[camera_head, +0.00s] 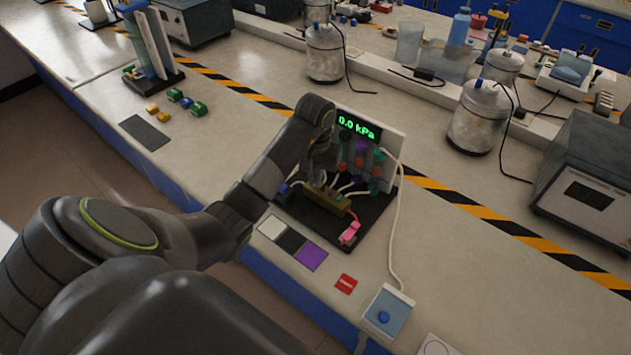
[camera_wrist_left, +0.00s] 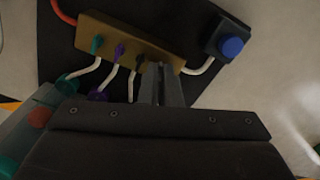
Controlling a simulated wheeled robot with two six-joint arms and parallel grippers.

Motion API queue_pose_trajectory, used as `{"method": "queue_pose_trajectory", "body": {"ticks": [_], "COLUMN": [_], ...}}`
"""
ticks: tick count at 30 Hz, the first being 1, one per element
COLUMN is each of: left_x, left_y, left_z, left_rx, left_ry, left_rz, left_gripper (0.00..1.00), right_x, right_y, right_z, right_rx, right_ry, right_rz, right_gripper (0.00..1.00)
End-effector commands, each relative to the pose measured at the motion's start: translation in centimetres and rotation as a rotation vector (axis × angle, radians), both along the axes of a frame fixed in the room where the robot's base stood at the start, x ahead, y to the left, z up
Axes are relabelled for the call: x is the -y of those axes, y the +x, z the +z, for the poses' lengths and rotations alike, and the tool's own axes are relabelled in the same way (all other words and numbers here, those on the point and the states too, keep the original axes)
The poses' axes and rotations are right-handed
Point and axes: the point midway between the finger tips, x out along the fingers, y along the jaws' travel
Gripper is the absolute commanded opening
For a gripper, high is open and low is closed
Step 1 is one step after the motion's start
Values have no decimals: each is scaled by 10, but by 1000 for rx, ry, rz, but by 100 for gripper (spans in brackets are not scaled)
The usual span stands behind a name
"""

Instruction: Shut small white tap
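My left gripper (camera_head: 316,178) reaches down over a brass manifold block (camera_head: 328,200) on a black base plate. In the left wrist view the brass block (camera_wrist_left: 130,40) carries a teal tap (camera_wrist_left: 97,45), a purple tap (camera_wrist_left: 119,51) and a dark tap (camera_wrist_left: 140,63) in a row, with pale tubes beside them. The left fingertips (camera_wrist_left: 160,70) are close together at the block's edge, just beyond the dark tap. I cannot make out a white tap; the fingers cover that part of the block. Whether they hold anything is unclear. My right gripper is not in view.
A panel with a display reading 0.0 kPa (camera_head: 357,127) stands behind the manifold. Glass vessels (camera_head: 478,115) and a grey instrument (camera_head: 590,185) stand right.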

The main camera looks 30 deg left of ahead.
Motion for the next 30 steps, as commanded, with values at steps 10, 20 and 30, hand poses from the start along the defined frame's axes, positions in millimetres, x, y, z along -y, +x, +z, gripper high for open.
{"method": "queue_pose_trajectory", "body": {"ticks": [10, 20, 30], "left_x": [0, 0, 0], "left_y": [0, 0, 0], "left_z": [0, 13, 41], "left_rx": [1, 0, 0], "left_ry": [0, 0, 0], "left_rz": [3, 4, 4], "left_gripper": [12, 12, 12], "right_x": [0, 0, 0], "right_y": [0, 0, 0], "right_z": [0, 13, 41], "right_rx": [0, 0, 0], "right_ry": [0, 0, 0], "right_rz": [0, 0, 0], "right_gripper": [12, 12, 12]}}
